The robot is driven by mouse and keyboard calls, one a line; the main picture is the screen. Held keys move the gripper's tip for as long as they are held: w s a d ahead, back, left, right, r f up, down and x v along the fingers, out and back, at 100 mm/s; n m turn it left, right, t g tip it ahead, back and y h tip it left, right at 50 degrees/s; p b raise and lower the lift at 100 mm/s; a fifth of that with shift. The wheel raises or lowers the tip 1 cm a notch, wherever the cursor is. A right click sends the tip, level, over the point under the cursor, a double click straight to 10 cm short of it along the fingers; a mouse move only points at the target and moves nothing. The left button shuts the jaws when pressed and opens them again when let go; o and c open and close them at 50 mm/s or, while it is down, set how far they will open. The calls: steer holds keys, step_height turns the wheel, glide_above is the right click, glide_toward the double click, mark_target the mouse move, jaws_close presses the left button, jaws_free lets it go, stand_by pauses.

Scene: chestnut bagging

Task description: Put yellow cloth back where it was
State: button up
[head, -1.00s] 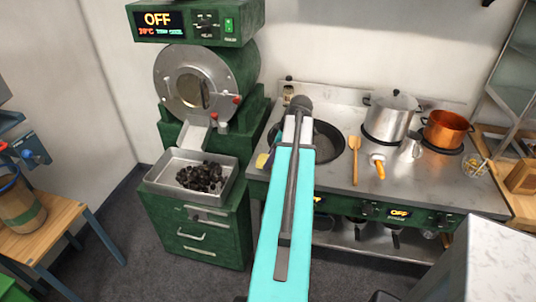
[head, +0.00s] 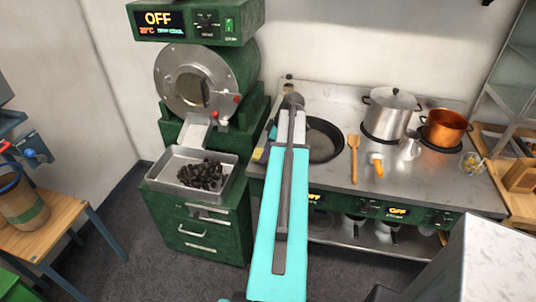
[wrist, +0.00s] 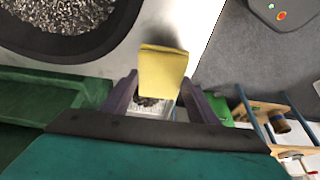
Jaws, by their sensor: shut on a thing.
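The yellow cloth (wrist: 162,71) is a small folded rectangle in the wrist view. My gripper (wrist: 160,92) is shut on it, with a finger on each side. In the head view a little of the cloth (head: 258,154) shows at the left edge of the steel counter, just left of my arm. The gripper itself is mostly hidden behind my arm there. The cloth appears held over or beside the counter's left end; its height above the surface cannot be told.
A black pan (head: 325,142) sits right of my arm on the counter (head: 335,175), with a wooden spatula (head: 354,158), a steel pot (head: 390,112) and a copper pot (head: 445,128) farther right. Left stands the green roaster (head: 205,78) with a tray (head: 166,180) of dark chestnuts.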

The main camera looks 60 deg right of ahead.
steer(key=shift+f+p, duration=0.5)
steer(key=shift+f, duration=0.85)
steer(key=o, duration=0.9)
steer(key=shift+o, duration=0.2)
steer(key=b+v, duration=0.3)
steer(key=v, duration=0.9)
steer(key=shift+b, duration=0.4)
